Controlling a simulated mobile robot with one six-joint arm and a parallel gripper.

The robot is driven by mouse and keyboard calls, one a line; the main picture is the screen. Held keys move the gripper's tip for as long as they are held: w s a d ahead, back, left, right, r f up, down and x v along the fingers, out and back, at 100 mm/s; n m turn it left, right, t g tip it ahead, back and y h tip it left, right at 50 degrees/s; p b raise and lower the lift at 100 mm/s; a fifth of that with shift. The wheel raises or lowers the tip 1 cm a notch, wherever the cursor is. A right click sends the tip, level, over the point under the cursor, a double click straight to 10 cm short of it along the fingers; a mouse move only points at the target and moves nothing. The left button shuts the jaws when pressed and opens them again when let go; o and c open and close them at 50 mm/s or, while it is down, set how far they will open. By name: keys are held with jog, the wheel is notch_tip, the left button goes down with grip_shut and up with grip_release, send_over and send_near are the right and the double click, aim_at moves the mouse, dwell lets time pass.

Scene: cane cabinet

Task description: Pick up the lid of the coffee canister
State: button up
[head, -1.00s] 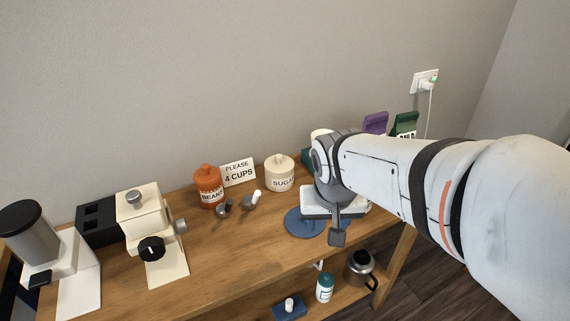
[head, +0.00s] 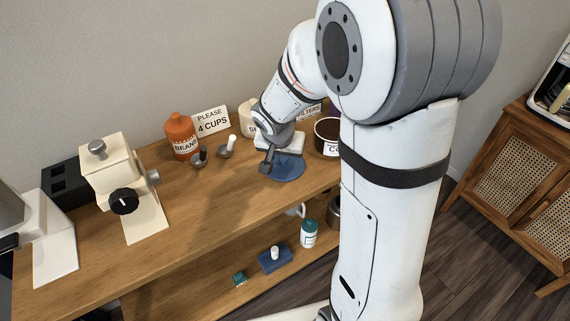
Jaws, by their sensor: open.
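The coffee canister (head: 331,149), with a white label reading "CO", stands at the right of the wooden counter, partly hidden behind my arm. Its round top is dark brown inside a pale rim; I cannot tell whether this is a lid or coffee in an open canister. No separate lid can be made out. My gripper (head: 266,163) is open, pointing down at the left edge of a round blue disc (head: 289,170), left of the canister and apart from it. Nothing shows between its fingers.
The sugar canister (head: 247,117) and white scale (head: 292,141) are close behind my gripper. The orange beans canister (head: 181,140), metal scoops (head: 224,152) and cream grinder (head: 108,168) stand left. The counter's front middle is clear. A bottle (head: 308,234) and blue box (head: 275,260) sit on the lower shelf.

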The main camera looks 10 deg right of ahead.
jog(key=shift+w+d+f, duration=0.15)
jog(key=shift+w+f, duration=0.1)
jog(key=shift+f, duration=0.35)
jog(key=shift+c, duration=0.6)
grip_shut()
jog(key=shift+r, duration=0.1)
